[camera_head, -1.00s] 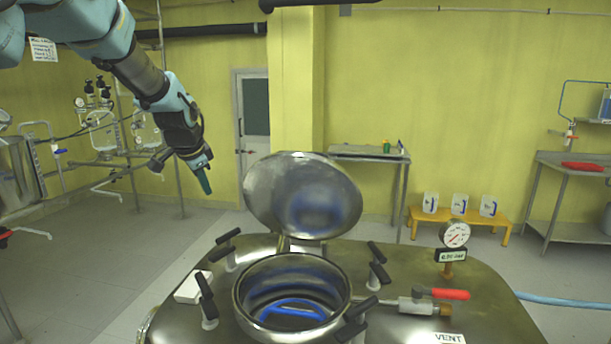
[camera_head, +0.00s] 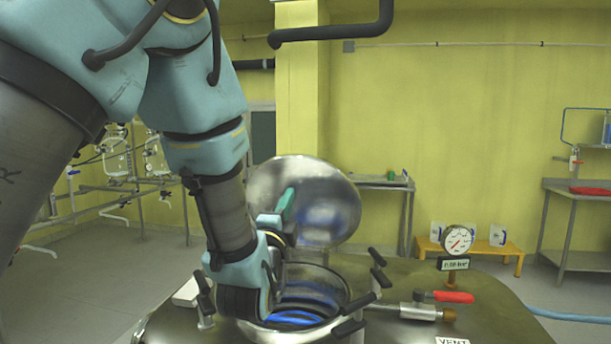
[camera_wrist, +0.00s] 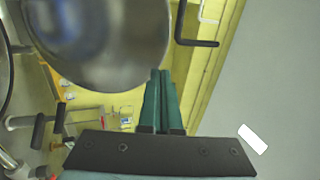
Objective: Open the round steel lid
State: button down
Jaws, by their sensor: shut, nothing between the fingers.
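The round steel lid (camera_head: 330,195) stands tilted up behind the round opening (camera_head: 305,320) of the steel vessel, and the opening is uncovered. The lid also fills the upper left of the wrist view (camera_wrist: 95,40). My gripper (camera_head: 288,197) shows its green fingers in front of the lid's left part in the head view. In the wrist view my gripper's fingers (camera_wrist: 160,75) lie side by side, closed and empty, just right of the lid's edge. I cannot tell whether they touch the lid. My arm hides the left part of the opening.
Black-handled clamps (camera_head: 378,270) stand around the opening. A pressure gauge (camera_head: 458,239) and a red-handled valve (camera_head: 453,297) are on the vessel's right side. A steel table (camera_head: 385,182) and a low yellow bench (camera_head: 430,246) stand at the back wall.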

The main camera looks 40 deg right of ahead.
jog(key=p, duration=0.7)
send_near(306, 158)
jog(key=shift+h, duration=0.3)
jog(key=x, duration=0.6)
jog(key=shift+f, duration=0.1)
jog(key=shift+w+d, duration=0.3)
jog(key=shift+d, duration=0.1)
jog(key=shift+w+d, duration=0.1)
jog(key=shift+d, duration=0.05)
jog(key=b+x, duration=0.1)
jog(key=x, duration=1)
jog(key=shift+w+d, duration=0.1)
jog(key=shift+w, duration=0.05)
jog(key=shift+y, duration=0.6)
jog(key=x, duration=0.2)
jog(key=b+x, duration=0.1)
jog(key=f+b+x, duration=0.1)
jog(key=x, duration=0.1)
jog(key=shift+w+d, duration=0.15)
jog(key=shift+d, duration=0.25)
